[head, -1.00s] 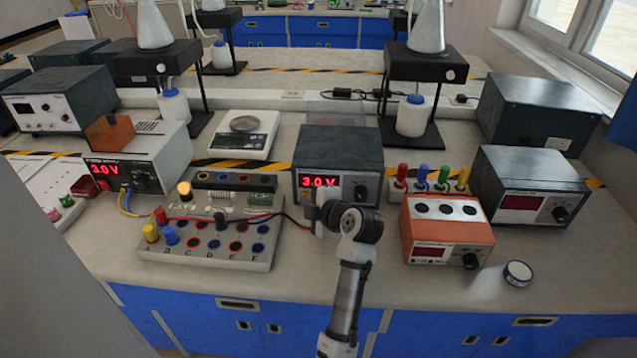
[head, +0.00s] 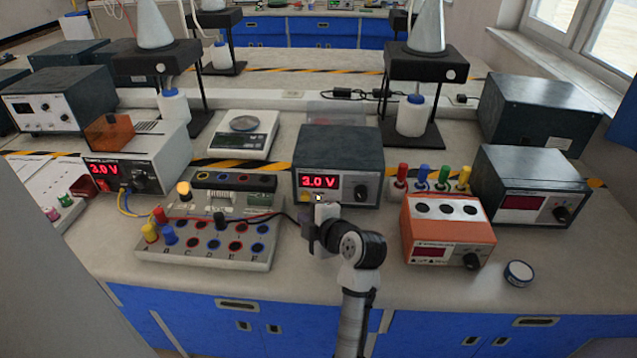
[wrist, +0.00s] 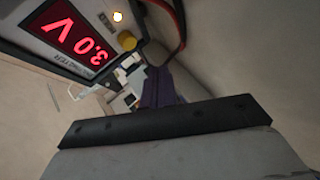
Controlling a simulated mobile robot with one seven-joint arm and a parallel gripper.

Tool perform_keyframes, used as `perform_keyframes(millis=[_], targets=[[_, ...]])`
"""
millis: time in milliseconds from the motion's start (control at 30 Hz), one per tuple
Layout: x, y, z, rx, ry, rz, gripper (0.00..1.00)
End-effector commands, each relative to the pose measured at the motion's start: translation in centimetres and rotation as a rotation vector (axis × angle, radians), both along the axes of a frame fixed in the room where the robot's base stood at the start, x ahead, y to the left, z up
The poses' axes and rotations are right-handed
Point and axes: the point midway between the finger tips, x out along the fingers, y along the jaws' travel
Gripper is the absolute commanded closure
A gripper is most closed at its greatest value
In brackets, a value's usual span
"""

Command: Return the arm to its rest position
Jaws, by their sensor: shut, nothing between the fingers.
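My gripper (head: 312,222) is in front of the dark power supply (head: 338,160), whose red display reads 3.0 V. My arm comes up from the bottom edge, bent at the dark wrist joint. The gripper is shut and holds nothing. In the wrist view the purple fingers (wrist: 158,88) show beyond a dark bar, with the supply's display at upper left. Most of the fingers are hidden behind the gripper body in the head view.
The terminal board (head: 205,245) with coloured plugs and a red and a black lead lies just left of my gripper. An orange meter box (head: 447,232) stands to the right, with a small round tin (head: 517,273) beyond it. The bench front (head: 450,322) is blue.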

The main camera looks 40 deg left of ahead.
Motion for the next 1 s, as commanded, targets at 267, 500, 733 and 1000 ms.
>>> perform_keyframes(millis=[267, 500, 733, 1000], targets=[[-1.2, -0.6, 0.0, -0.001, 0.0, 0.002, 1.0], [-1.1, -0.6, 0.0, 0.0, 0.001, 0.001, 1.0], [-1.1, -0.6, 0.1, 0.003, 0.0, -0.001, 1.0], [-0.7, 2.4, 11.8, 0.384, 0.002, -0.198, 1.0]])
